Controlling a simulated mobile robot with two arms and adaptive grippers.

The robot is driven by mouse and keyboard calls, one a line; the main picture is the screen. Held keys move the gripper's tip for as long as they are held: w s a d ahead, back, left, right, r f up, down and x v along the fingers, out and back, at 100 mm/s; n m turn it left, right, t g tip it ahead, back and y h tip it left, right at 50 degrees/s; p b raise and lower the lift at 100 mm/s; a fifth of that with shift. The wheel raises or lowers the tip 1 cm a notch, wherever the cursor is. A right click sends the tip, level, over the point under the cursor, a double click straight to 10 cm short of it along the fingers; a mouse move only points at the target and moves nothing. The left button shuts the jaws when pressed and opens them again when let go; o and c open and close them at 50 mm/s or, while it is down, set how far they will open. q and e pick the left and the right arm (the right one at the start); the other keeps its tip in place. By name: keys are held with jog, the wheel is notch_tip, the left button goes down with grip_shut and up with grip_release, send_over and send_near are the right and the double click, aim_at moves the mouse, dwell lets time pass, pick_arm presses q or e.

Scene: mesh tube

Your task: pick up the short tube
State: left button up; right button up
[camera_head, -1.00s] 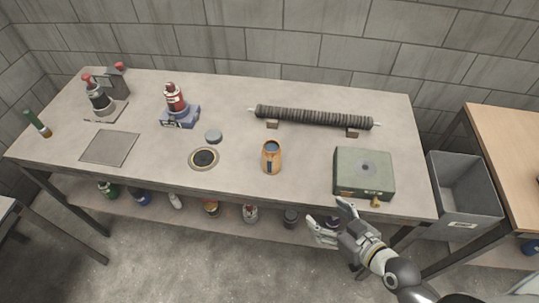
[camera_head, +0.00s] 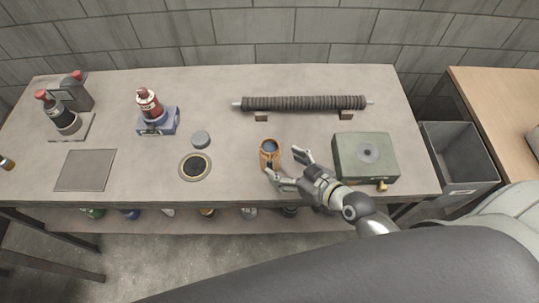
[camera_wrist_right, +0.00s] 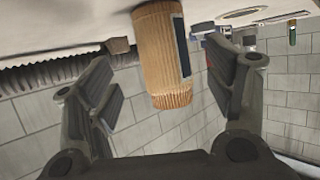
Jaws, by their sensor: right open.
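The short tube (camera_head: 269,157) is a small orange-brown cylinder, upright near the front middle of the table, with a dark bluish top. My right gripper (camera_head: 287,169) is open just to its lower right, with one finger near its front and the other to its right. In the right wrist view, the tube (camera_wrist_right: 160,60) appears as a tan ribbed cylinder with a dark label patch. There it shows between the two spread fingers of my right gripper (camera_wrist_right: 168,92), with a visible gap to each side. My left gripper is not in view.
A long dark ribbed tube (camera_head: 305,103) lies on two small blocks behind. A green box (camera_head: 364,143) with a round top plate stands right of my gripper. The table (camera_head: 230,187) is otherwise clear around the tube.

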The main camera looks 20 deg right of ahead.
aim_at(277, 162)
jog(key=shift+w+a+f, duration=0.1)
jog(key=shift+w+a, duration=0.1)
jog(key=shift+w, duration=0.15)
jog(key=shift+w+a+f, duration=0.1)
jog(key=shift+w, duration=0.15)
jog(key=shift+p+x, duration=0.6)
jog(key=shift+x, duration=1.65)
jog(key=shift+w+a+f, duration=0.1)
jog(key=shift+w+a, duration=0.05)
jog(key=shift+a, duration=0.15)
jog(key=c, duration=1)
jog(key=shift+c, duration=0.8)
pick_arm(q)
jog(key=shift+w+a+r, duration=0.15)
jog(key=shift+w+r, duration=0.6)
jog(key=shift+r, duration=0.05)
